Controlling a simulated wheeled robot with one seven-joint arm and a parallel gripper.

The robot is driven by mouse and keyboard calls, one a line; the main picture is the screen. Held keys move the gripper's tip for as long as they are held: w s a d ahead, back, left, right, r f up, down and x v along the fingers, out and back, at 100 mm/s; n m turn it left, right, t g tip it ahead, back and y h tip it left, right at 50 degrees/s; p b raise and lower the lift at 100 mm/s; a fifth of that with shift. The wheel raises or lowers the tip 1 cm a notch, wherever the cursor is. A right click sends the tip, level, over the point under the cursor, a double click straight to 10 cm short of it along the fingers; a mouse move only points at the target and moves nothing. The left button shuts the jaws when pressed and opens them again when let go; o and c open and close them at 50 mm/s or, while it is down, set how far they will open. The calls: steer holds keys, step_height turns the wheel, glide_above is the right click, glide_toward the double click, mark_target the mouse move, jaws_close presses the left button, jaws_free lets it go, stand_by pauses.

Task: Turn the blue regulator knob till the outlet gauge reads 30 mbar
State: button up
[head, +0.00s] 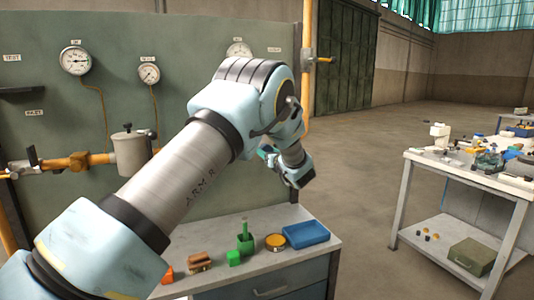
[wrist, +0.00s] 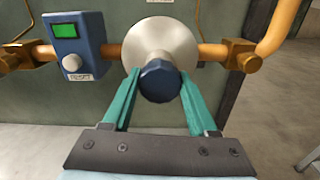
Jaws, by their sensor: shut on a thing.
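The blue regulator knob (wrist: 159,82) sits in front of a round silver regulator body (wrist: 160,42) on an orange pipe in the wrist view. My gripper (wrist: 160,88) has its two teal fingers on either side of the knob, shut on it. In the head view my arm hides the knob, and my gripper (head: 268,152) shows only partly behind the wrist. Three round gauges hang on the panel: one at left (head: 75,60), a smaller one in the middle (head: 148,73), and one at right (head: 239,52), partly hidden by my arm. Their labels and needles are too small to read.
A blue box with a green screen and a RESET button (wrist: 72,40) is left of the knob. Brass fittings (wrist: 242,56) sit on the pipe. Below is a bench (head: 290,260) with a blue tray (head: 306,235). A cluttered white table (head: 455,165) stands right; open floor lies between.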

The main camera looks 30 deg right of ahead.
steer(key=shift+s+d+m+b, duration=0.1)
steer(key=shift+m+b, duration=0.25)
steer(key=shift+m, duration=0.65)
steer(key=m, duration=0.3)
steer(key=shift+m, duration=0.3)
steer(key=m+p, duration=0.2)
steer(key=m, duration=0.3)
steer(key=shift+p, duration=0.3)
steer(key=o, duration=1.4)
steer(key=s+b, duration=0.1)
steer(key=s, duration=0.2)
steer(key=s+a+b, duration=0.1)
steer(key=s, duration=0.3)
steer(key=s+b, duration=0.2)
steer(key=s, duration=0.1)
steer(key=shift+s+a, duration=0.2)
steer(key=shift+s, duration=0.1)
